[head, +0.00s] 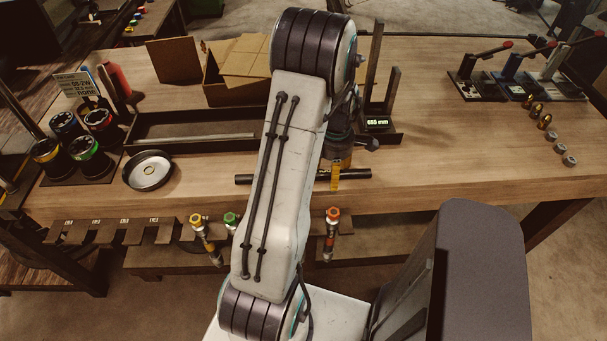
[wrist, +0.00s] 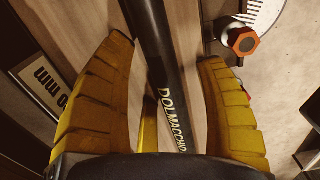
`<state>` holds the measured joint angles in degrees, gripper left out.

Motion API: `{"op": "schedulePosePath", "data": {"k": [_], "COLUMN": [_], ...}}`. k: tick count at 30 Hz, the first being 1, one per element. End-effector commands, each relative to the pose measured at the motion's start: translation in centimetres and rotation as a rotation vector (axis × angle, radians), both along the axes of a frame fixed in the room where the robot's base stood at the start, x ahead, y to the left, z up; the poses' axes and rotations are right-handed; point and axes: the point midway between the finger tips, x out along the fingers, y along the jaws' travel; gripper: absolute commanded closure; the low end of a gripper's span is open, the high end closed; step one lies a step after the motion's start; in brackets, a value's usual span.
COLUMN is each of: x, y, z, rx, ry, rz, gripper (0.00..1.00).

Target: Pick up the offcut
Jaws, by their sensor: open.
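The offcut, a short black hose piece (head: 352,173), lies along the front part of the wooden bench, its middle hidden behind my arm. In the wrist view the black hose (wrist: 164,75), with pale lettering, runs between the fingers. My gripper (wrist: 168,60) is open, with one yellow finger on each side of the hose. Gaps show between the hose and both fingers. In the head view only a bit of the yellow gripper (head: 336,180) shows, at the hose, beyond my arm.
A long dark tray (head: 190,143) and a round metal dish (head: 148,171) stand at left. An open cardboard box (head: 235,85) is behind. A display stand (head: 378,123) reads 665 mm. Hoses with coloured ends, such as the orange one (head: 332,215), hang at the front edge.

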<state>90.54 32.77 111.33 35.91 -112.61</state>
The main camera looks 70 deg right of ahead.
Motion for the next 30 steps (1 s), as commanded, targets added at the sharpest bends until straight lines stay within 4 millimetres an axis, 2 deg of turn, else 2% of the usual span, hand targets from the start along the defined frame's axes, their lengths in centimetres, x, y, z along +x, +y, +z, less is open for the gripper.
{"op": "schedulePosePath", "data": {"k": [8,30], "x": [-0.01,0.00], "y": [-0.01,0.01], "z": [-0.08,-0.07], "rx": [0.000,0.000], "ry": [0.000,0.000], "rz": [0.000,0.000], "gripper": [0.35,1.00]}}
